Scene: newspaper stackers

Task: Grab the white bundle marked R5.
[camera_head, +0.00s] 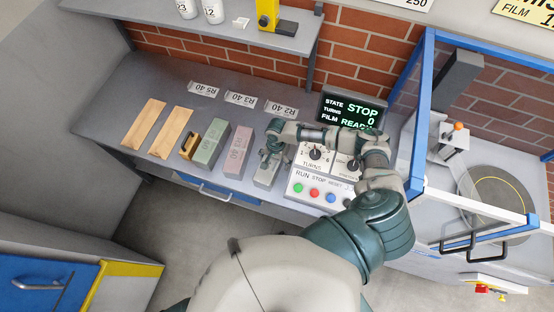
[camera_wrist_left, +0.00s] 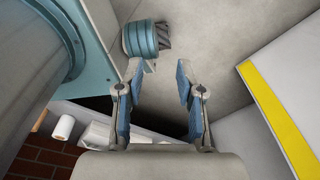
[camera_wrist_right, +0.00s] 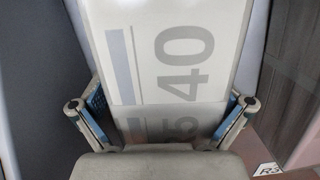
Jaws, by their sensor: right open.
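The white bundle (camera_head: 266,174) lies at the right end of the row on the grey table, partly hidden under my right gripper (camera_head: 271,154). In the right wrist view the bundle (camera_wrist_right: 165,50) fills the middle, with a large "40" and part of a "5" readable; the letter is hidden. My right gripper (camera_wrist_right: 165,105) is open, with one finger on each side of the bundle. I cannot tell whether the fingers touch it. My left gripper (camera_wrist_left: 161,78) is open and empty in the left wrist view, away from the bundles.
Left of the white bundle lie a pink bundle (camera_head: 235,152), a green bundle (camera_head: 210,144), a yellow-and-black tool (camera_head: 188,141) and two tan packs (camera_head: 170,132). Label cards (camera_head: 239,98) lie behind. A control panel (camera_head: 318,172) and display (camera_head: 350,113) stand close on the right.

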